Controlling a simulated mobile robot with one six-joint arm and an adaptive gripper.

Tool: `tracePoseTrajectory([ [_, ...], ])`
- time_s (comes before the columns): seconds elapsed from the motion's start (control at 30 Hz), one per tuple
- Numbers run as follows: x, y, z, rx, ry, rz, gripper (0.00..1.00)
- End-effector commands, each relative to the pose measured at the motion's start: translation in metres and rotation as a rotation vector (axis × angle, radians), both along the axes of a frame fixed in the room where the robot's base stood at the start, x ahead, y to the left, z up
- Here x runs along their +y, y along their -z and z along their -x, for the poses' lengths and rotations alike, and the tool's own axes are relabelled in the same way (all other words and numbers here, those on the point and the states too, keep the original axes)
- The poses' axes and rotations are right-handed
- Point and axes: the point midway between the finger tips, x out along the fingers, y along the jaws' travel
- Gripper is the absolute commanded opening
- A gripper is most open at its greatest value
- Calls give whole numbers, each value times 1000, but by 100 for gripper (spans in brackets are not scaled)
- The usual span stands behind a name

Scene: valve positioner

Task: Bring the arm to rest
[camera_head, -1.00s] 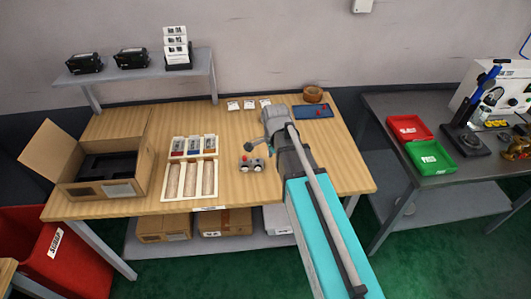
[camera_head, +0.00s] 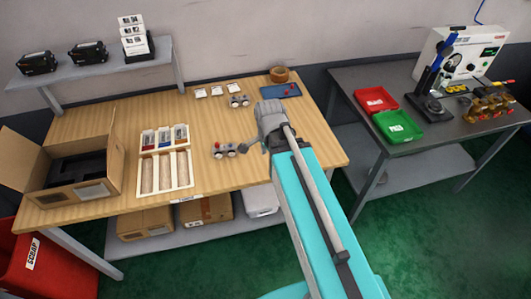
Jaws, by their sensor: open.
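My arm reaches in from the bottom right, with its teal link over the front right of the workbench (camera_head: 105,128). Its grey wrist (camera_head: 270,118) is above the right part of the bench top. My gripper (camera_head: 246,147) shows only in part, as a dark piece at the left of the wrist. It is open, with nothing seen in it; the rest is hidden behind the arm. A small grey part with red ends (camera_head: 225,149) lies on the bench just left of it. A similar grey part (camera_head: 238,101) lies farther back.
An open cardboard box (camera_head: 110,165) and a white compartment tray (camera_head: 140,172) stand on the bench. A blue tray (camera_head: 280,90) is at the back. Red (camera_head: 375,100) and green (camera_head: 398,126) trays and a brass assembly (camera_head: 488,103) are on the right table.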

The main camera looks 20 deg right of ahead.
Motion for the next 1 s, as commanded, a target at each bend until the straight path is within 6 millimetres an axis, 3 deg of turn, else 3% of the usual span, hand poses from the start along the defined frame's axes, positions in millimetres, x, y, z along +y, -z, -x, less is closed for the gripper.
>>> tracePoseTrajectory([
  [0.67,0,0,1,0,-36,0,63],
  [1.0,0,0,7,0,-356,0,63],
])
